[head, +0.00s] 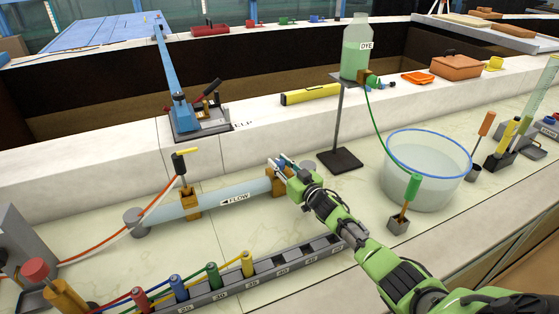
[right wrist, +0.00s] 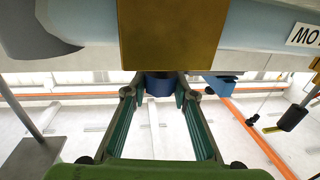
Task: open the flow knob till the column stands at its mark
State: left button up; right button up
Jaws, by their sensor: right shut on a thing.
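The glass tube marked FLOW (head: 225,196) lies along the bench between two brass blocks. My right gripper (head: 284,166) is at the right-hand brass block (head: 274,182). In the right wrist view, a dark blue knob (right wrist: 158,86) sticks out from the brass block (right wrist: 172,32). My right gripper (right wrist: 159,98) is shut on this knob, one finger on each side. In the head view the knob is mostly hidden by the gripper. I cannot tell which vessel is the column; a tall clear tube (head: 542,90) stands at the right edge, and no mark is readable. My left gripper is not in view.
A numbered rack (head: 215,287) with coloured plugs lies in front. A dye bottle (head: 355,58) stands on a stand (head: 345,158), its green tube running to a blue-rimmed bowl (head: 387,180). A blue-armed device (head: 181,110) stands behind. Bare bench lies between the tube and the rack.

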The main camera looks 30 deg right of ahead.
jog(key=y+b, duration=0.1)
jog(key=n+y+b, duration=0.2)
jog(key=shift+d+f+g+y, duration=0.1)
jog(key=shift+f+g+y, duration=0.15)
jog(key=shift+g+y, duration=0.15)
jog(key=shift+r+n+g+y+b, duration=0.2)
jog(key=shift+n+g+y+b, duration=0.2)
jog(key=shift+n+y+b, duration=0.5)
jog(key=o, duration=1.1)
jog(key=v, duration=1.2)
